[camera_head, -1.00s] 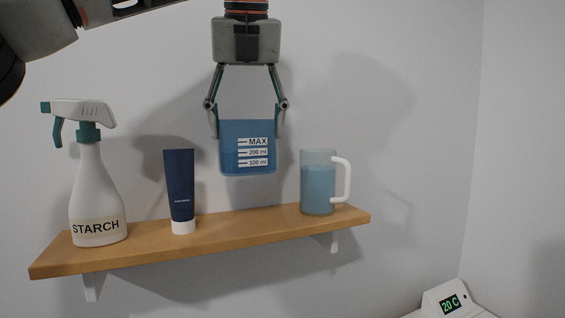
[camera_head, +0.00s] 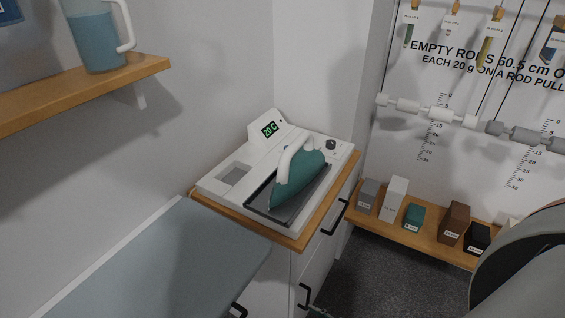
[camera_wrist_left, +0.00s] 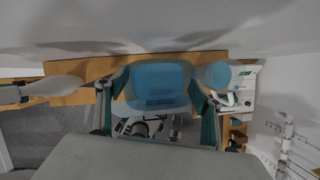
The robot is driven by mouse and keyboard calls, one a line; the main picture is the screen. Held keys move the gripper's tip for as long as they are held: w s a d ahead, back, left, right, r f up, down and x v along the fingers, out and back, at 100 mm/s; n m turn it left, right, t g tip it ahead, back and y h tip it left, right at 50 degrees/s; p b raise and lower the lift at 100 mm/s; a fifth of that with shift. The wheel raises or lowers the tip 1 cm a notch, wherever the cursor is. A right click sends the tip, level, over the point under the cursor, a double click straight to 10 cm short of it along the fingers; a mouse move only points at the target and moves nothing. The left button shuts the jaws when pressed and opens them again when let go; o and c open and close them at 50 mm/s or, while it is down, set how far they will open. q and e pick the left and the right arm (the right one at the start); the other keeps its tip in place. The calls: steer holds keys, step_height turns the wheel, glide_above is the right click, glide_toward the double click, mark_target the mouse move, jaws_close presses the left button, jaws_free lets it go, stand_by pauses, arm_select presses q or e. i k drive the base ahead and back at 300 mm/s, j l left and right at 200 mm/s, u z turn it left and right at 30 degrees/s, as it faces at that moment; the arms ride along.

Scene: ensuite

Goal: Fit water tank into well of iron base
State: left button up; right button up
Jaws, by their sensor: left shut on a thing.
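The blue water tank (camera_wrist_left: 158,82) is between the two fingers of my left gripper (camera_wrist_left: 155,108) in the left wrist view, and the gripper is shut on it. In the head view only part of the tank (camera_head: 22,45) shows at the top left edge, and my left gripper is out of that picture. The white iron base (camera_head: 222,190) stands on a wood-topped cabinet at the centre. Its rectangular well (camera_head: 233,176) is an empty-looking recess on the left part. A teal iron (camera_head: 298,180) rests on the base's dark plate. My right gripper is not seen.
A mug of blue liquid (camera_head: 92,40) stands on the wall shelf (camera_head: 120,78). A grey-blue board (camera_head: 160,265) lies in front of the cabinet. A low shelf (camera_head: 400,225) with several small boxes is at the right. My own grey part covers the lower right corner.

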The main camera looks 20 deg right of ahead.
mark_target(235, 179)
steer(key=k, duration=1)
